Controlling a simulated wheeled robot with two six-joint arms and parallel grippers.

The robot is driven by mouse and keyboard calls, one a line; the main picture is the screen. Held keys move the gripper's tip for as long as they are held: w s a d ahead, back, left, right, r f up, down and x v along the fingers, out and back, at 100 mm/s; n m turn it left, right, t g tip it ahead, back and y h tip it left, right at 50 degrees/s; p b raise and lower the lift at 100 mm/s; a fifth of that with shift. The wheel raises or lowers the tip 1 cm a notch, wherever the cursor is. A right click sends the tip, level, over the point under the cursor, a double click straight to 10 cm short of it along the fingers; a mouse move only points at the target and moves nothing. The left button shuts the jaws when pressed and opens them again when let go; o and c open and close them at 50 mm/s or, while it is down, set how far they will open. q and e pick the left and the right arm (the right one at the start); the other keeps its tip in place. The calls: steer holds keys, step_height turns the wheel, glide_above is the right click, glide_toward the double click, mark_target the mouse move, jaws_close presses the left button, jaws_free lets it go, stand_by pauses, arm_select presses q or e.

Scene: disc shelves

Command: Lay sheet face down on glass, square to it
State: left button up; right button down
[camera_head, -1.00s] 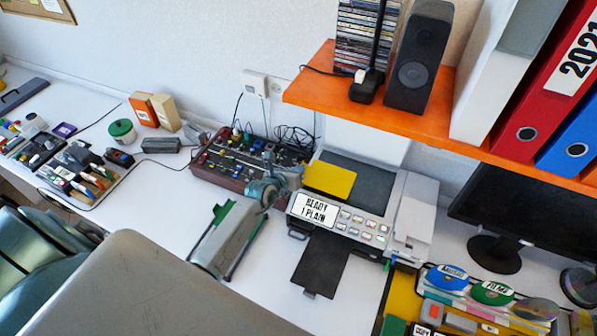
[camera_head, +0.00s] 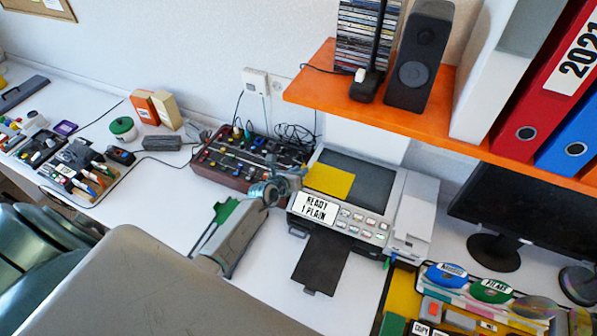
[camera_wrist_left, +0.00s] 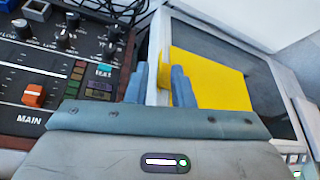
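A plain yellow sheet (camera_head: 328,180) lies over the front left part of the dark scanner glass (camera_head: 366,183). It also shows in the left wrist view (camera_wrist_left: 212,80), where the glass (camera_wrist_left: 262,78) is bare behind it and to its right. The sheet's edges run roughly along the glass edges; exact squareness is unclear. A yellow tab (camera_wrist_left: 163,72) stands at its left edge. My left gripper (camera_head: 293,182) is at that edge, its two fingers (camera_wrist_left: 160,87) apart with the tab between them, closer to the right finger. No printing shows on the sheet. My right gripper is out of view.
A knobbed mixer (camera_head: 248,163) stands close left of the scanner. The scanner's front panel (camera_head: 338,219) has buttons and a display. An orange shelf (camera_head: 420,118) overhangs behind. Discs and trays (camera_head: 455,280) lie at the lower right. White desk is free in front of the mixer.

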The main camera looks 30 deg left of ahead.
arm_select(q)
steer(key=shift+s, duration=0.1)
steer(key=v, duration=1.2)
stand_by(0.4)
